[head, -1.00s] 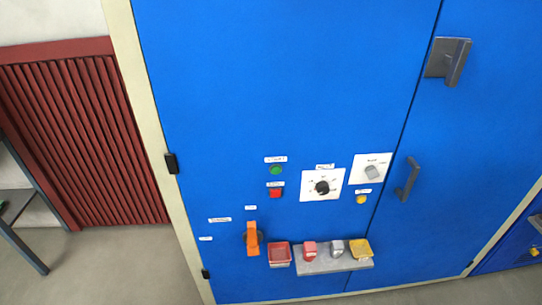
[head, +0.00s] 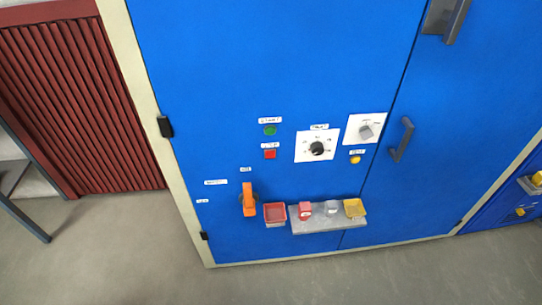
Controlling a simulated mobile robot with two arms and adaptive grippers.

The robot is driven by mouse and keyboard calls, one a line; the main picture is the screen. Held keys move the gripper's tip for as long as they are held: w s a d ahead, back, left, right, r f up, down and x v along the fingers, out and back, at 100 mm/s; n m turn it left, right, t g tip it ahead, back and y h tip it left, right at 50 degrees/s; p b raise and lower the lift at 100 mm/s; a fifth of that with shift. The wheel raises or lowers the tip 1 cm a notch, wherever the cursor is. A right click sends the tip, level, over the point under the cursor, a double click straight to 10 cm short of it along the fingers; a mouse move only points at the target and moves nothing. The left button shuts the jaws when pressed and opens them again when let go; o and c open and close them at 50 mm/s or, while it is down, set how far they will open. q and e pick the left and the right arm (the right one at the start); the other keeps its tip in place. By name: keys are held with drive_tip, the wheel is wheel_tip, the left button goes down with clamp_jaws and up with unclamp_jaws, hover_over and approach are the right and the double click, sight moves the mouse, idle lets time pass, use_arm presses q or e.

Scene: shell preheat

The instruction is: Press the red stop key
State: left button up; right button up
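Nothing covers the red key. Neither of my grippers shows in the head view.
Right of the key are a black dial (head: 317,148), a grey knob (head: 366,131) and a yellow button (head: 355,160). Below are an orange handle (head: 249,199), a red tray (head: 275,213) and a grey shelf (head: 328,224) with small items. Clear floor (head: 330,280) lies in front.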

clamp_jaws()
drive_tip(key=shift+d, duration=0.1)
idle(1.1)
